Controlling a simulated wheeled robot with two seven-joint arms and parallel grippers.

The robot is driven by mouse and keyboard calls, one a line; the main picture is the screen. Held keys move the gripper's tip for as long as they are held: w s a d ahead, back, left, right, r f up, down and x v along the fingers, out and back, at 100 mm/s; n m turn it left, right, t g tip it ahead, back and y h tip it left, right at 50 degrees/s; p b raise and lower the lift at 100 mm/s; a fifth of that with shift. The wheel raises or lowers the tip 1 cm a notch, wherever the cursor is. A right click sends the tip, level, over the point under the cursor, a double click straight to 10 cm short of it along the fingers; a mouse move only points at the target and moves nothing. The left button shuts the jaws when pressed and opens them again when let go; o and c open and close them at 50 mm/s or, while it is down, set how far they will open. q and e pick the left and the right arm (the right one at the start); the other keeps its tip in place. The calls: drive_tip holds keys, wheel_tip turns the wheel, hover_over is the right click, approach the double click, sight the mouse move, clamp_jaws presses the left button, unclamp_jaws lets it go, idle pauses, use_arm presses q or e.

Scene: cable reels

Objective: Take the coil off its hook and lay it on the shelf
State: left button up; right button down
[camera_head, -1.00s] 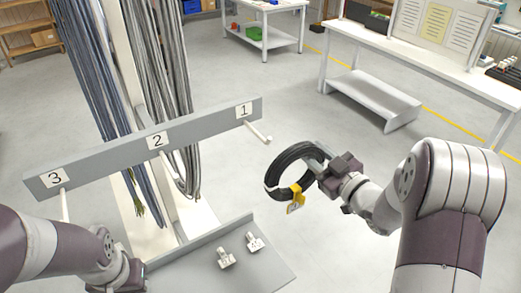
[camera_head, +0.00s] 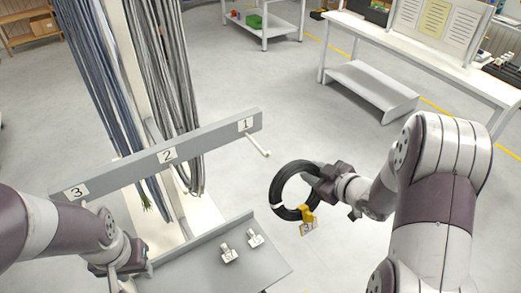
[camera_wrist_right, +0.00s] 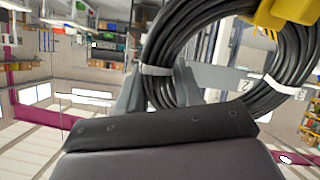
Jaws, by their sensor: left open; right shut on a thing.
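The coil (camera_head: 275,197) is a black ring of cable with a yellow tag (camera_head: 308,213) hanging at its lower edge. My right gripper (camera_head: 314,180) is shut on the coil's upper right side and holds it in the air, clear of the rail. In the right wrist view the coil (camera_wrist_right: 165,42) fills the upper right, with white ties around it. Hook 1 (camera_head: 258,145) is bare, to the left of the coil. The grey shelf (camera_head: 190,274) lies below the rail, left of and lower than the coil. My left gripper (camera_head: 120,272) is open by the shelf's left end.
Two small white tagged pieces (camera_head: 229,254) stand on the shelf. The grey rail (camera_head: 205,145) carries labels 1, 2 and 3. Grey and blue cables (camera_head: 170,70) hang behind it.

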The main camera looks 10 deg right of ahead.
drive_tip(key=shift+s+d+g, duration=0.1)
drive_tip(key=shift+s+g, duration=0.15)
drive_tip(key=shift+g, duration=0.25)
drive_tip(key=shift+s+d+r+g+h, duration=0.15)
drive_tip(key=shift+g+h, duration=0.45)
drive_tip(key=shift+g, duration=0.6)
drive_tip(key=s+g+h, duration=0.1)
drive_tip(key=g, duration=0.2)
drive_tip(key=shift+s, duration=0.15)
drive_tip(key=shift+d+g, duration=0.2)
drive_tip(key=shift+g, duration=0.1)
drive_tip(key=shift+s, duration=0.1)
